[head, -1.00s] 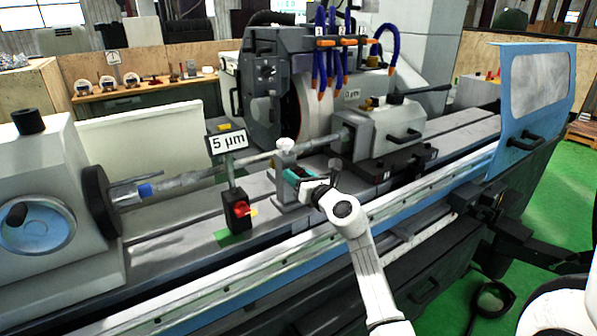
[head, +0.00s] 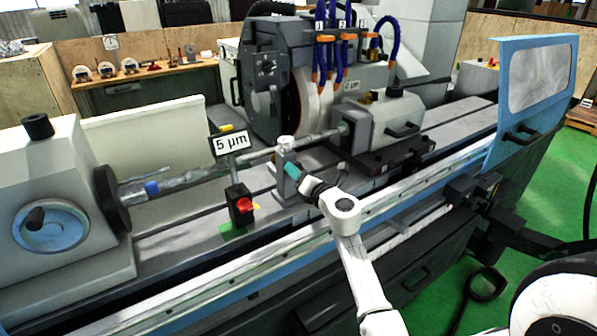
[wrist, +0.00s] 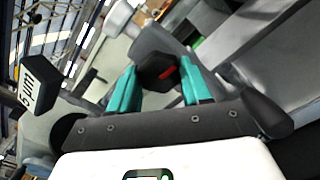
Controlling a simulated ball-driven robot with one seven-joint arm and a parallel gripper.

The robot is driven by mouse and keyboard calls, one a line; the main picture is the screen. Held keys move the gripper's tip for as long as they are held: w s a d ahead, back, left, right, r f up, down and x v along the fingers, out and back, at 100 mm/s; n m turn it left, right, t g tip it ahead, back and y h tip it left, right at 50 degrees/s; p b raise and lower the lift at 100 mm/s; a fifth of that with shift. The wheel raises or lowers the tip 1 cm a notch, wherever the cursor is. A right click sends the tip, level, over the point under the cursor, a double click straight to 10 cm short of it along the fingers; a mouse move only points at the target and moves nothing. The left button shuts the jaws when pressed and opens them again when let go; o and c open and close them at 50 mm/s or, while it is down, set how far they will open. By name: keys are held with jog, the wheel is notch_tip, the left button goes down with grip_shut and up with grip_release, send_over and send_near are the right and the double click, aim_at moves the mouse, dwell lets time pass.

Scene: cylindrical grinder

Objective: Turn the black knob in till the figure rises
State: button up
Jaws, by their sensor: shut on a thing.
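The black knob (wrist: 157,73) with a red mark sits between the teal fingers of my gripper (wrist: 154,88) in the wrist view; the fingers are shut on it. In the head view my gripper (head: 291,171) is at the grey steady-rest stand, and the knob is hidden by the fingers. The figure stands on a white sign (head: 231,143) and reads "5 µm". The sign also shows tilted at the left of the wrist view (wrist: 39,85).
A long shaft (head: 190,172) runs across the grinder behind my gripper. A black base with a red knob (head: 244,205) stands left of it. The white-capped stand (head: 286,143) rises close to my fingers. The grinding wheel (head: 306,98) is behind.

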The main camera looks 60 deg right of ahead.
jog(key=o, duration=1.1)
jog(key=shift+s, duration=0.15)
jog(key=v, duration=1)
jog(key=shift+s+a, duration=0.2)
